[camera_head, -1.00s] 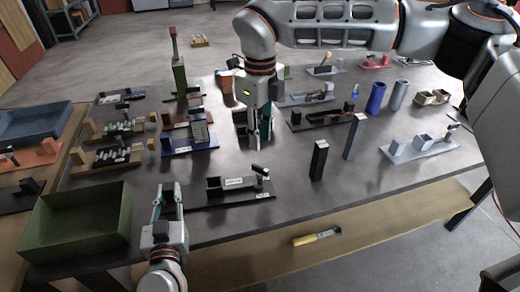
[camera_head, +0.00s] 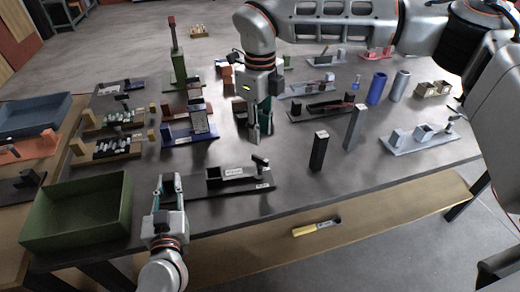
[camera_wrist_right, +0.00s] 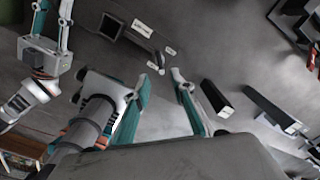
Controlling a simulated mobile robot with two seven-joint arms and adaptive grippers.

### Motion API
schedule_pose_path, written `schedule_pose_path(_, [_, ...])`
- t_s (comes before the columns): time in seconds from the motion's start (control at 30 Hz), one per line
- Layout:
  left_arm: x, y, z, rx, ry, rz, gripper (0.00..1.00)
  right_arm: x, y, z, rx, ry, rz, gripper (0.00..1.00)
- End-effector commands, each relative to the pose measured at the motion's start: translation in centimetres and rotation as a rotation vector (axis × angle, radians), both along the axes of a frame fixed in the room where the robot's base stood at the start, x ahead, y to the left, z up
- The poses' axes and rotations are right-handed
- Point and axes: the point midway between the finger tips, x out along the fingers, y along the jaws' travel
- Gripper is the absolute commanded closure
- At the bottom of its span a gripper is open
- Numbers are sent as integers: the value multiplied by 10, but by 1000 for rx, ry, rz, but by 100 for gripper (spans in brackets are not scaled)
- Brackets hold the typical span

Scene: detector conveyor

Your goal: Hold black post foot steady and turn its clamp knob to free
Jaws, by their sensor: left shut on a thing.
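The black post foot (camera_head: 225,186) lies on the dark table, with a square socket, a white label and an upright clamp knob (camera_head: 260,160) at its right end. In the right wrist view the socket (camera_wrist_right: 110,27) and the knob (camera_wrist_right: 158,60) also show. My left gripper (camera_head: 170,180) is at the foot's left end and is shut on it; its exact contact is hard to see. My right gripper (camera_head: 258,134) is above the table, behind the knob in the head view, apart from it. In its wrist view its fingers (camera_wrist_right: 160,85) are spread and empty.
A green bin (camera_head: 75,238) stands at the front left. A yellow-handled tool (camera_head: 315,228) lies on the lower front ledge.

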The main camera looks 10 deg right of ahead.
Motion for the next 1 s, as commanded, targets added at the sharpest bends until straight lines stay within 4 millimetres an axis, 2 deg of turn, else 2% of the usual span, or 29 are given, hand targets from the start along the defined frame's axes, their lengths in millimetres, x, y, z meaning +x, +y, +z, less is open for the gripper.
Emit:
schedule_pose_path(0.03, [0,0,0,0,0,1,100,-1,0,-12,0,5,-1,76])
schedule_pose_path(0.2, [0,0,0,0,0,1,100,-1,0,-45,0,4,-1,76])
schedule_pose_path(0.4, [0,0,0,0,0,1,100,0,0,-74,0,3,-1,76])
schedule_pose_path(0.6, [0,0,0,0,0,1,100,0,0,-87,0,0,-2,76])
schedule_pose_path(0.9, [0,0,0,0,0,1,100,0,0,-88,0,0,-2,76])
schedule_pose_path(1.0, [0,0,0,0,0,0,100,0,0,-88,0,0,-2,100])
